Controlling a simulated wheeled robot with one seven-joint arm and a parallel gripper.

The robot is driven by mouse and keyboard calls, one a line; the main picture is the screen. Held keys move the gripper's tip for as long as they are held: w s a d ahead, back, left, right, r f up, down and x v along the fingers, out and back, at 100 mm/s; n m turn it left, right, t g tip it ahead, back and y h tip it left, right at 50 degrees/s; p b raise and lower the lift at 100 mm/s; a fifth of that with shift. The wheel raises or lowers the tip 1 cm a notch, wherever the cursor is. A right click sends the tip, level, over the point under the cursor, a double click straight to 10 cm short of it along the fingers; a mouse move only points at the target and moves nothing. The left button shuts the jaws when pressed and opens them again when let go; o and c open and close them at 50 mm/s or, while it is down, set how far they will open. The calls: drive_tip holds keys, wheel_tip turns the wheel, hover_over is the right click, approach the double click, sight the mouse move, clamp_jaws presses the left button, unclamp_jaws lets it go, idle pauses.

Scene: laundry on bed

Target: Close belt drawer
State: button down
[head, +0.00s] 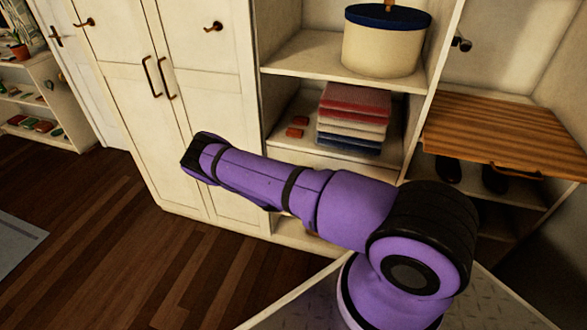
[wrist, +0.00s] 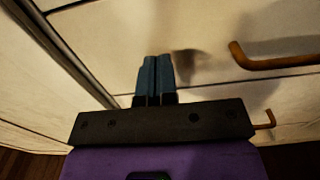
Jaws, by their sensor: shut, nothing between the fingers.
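My gripper (wrist: 154,58) is shut and empty in the wrist view, its dark blue fingers together in front of a cream panel (wrist: 110,35). A shadow falls on the panel just right of the fingertips. In the head view my arm reaches left across the wardrobe and its dark end is in front of the cream doors (head: 130,110); the fingers are not clear there. I cannot tell for sure which part is the belt drawer. A slatted wooden board (head: 510,135) with a dark pull on its front edge sits in the right bay.
Folded clothes (head: 353,118) and small reddish items lie on the middle shelf. A round box (head: 385,45) with a blue lid stands above. Dark shoes (head: 495,180) sit below the slatted board. A brass-coloured handle (wrist: 275,60) is right of my fingers.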

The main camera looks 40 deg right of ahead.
drive_tip(key=v, duration=1)
drive_tip(key=s+a+r+m+g+y, duration=0.2)
drive_tip(key=r+m+g, duration=0.55)
drive_tip(key=r, duration=1.15)
drive_tip(key=s+d+r+m+g+y, duration=0.15)
drive_tip(key=s+r+m+g, duration=0.35)
drive_tip(key=r+m, duration=1.05)
drive_tip(key=s+a+r+t+y, duration=0.1)
drive_tip(key=s+a+r+y, duration=0.15)
drive_tip(key=s+r, duration=0.6)
drive_tip(key=s+a+r+t+y, duration=0.15)
drive_tip(key=s+r+y, duration=0.3)
drive_tip(key=r, duration=0.65)
drive_tip(key=s+a+r+m+t+y, duration=0.1)
drive_tip(key=s+a+r+t+y, duration=0.1)
drive_tip(key=s, duration=0.6)
drive_tip(key=s+a+r+m+t+y, duration=0.1)
drive_tip(key=s+a+r+t, duration=0.1)
drive_tip(key=s+a+r, duration=0.3)
drive_tip(key=shift+s+r+y, duration=0.2)
drive_tip(key=shift+s+y, duration=0.15)
drive_tip(key=shift+s, duration=1.1)
